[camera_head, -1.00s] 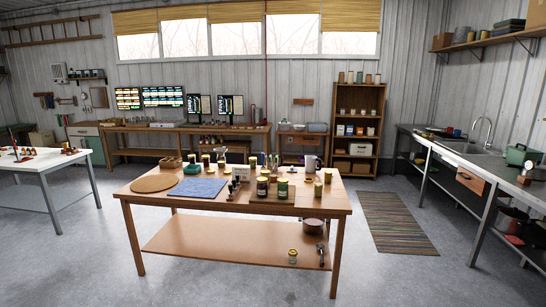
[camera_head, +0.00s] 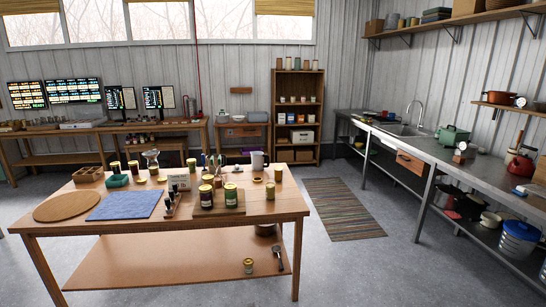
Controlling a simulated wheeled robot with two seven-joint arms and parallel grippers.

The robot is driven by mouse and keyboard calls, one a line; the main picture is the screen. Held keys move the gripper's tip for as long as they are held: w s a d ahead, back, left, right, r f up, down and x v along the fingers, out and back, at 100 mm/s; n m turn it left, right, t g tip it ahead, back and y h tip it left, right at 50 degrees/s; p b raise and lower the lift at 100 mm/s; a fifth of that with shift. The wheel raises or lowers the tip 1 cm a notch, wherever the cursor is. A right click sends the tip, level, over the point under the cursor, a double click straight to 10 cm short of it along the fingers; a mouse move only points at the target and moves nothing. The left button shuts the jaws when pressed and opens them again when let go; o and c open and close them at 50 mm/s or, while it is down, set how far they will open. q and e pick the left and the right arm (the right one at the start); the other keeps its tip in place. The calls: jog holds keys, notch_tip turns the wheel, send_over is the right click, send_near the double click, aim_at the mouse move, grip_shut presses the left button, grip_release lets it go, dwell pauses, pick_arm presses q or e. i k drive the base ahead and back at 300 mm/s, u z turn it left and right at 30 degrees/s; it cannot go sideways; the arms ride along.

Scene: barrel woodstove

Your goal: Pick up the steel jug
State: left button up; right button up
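A light grey metallic jug (camera_head: 258,160) stands upright at the back right of the wooden table (camera_head: 270,208), behind the jars; it looks like the steel jug. A small jar or tin (camera_head: 278,173) stands just in front of it to the right. Neither of my grippers shows in the head view.
The table also holds a round brown mat (camera_head: 68,206), a blue cloth (camera_head: 124,204) and several jars, two on a board (camera_head: 222,208). A steel sink counter (camera_head: 405,140) runs along the right wall. A striped rug (camera_head: 343,208) lies on open floor between.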

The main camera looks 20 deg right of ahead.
aim_at(212, 171)
jog(key=z, duration=0.4)
jog(key=i, duration=1.85)
jog(key=u, duration=0.7)
jog(key=i, duration=1.25)
jog(key=u, duration=0.8)
